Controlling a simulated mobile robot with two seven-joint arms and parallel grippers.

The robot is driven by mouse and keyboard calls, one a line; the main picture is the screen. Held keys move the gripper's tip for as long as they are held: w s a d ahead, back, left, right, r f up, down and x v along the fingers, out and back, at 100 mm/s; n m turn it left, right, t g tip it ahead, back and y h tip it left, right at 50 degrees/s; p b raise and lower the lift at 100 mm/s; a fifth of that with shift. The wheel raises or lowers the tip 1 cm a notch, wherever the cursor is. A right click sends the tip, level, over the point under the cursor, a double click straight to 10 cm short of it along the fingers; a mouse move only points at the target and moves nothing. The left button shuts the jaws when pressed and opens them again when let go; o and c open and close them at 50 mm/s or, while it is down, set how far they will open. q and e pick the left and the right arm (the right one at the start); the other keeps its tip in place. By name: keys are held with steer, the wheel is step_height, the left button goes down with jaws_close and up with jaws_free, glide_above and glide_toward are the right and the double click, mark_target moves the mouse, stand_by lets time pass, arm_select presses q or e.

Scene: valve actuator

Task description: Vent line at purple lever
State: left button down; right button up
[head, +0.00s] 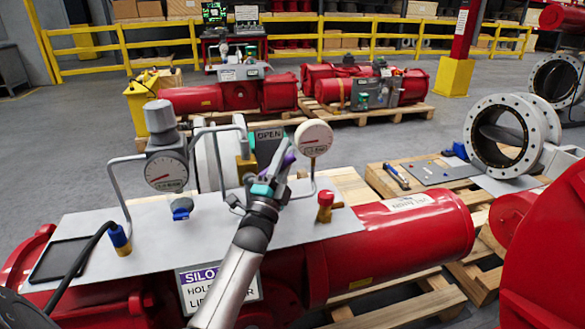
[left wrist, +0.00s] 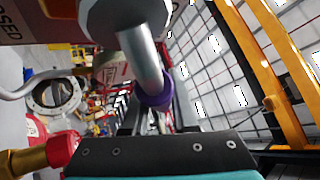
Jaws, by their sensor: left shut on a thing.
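In the left wrist view the purple part (left wrist: 156,100) sits at the end of a grey metal rod, between my gripper's dark fingers (left wrist: 158,120). My right gripper is not in view.
A grey-topped gauge (head: 166,172) with bent tubing stands left of the lever. A red-capped valve (head: 325,200) and a blue knob (head: 181,208) rise from the grey plate (head: 240,232). A red cylinder (head: 400,240) lies in front on pallets.

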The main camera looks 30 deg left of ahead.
arm_select(q)
steer(key=shift+s+a+r+n+g+y+b, duration=0.45)
steer(key=shift+s+a+r+n+g+y, duration=0.95)
steer(key=shift+n+y, duration=2.3)
steer(key=shift+s+a+r+n+g+y+b, duration=0.25)
steer(key=shift+s+a+n+g+y+b, duration=0.4)
steer(key=shift+n+g+y, duration=2.95)
steer(key=shift+s+a+r+n+g+y+b, duration=0.25)
steer(key=shift+s+a+r+n+g+y, duration=0.75)
steer(key=shift+n+y, duration=2.75)
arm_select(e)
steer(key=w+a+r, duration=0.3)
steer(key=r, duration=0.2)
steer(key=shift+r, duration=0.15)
arm_select(q)
steer(key=n+h, duration=0.3)
steer(key=shift+s+d+f+t, duration=0.2)
steer(key=shift+s+t, duration=0.1)
steer(key=shift+t, duration=0.1)
steer(key=c, duration=0.7)
jaws_free()
steer(key=shift+f, duration=0.1)
steer(key=shift+f, duration=0.1)
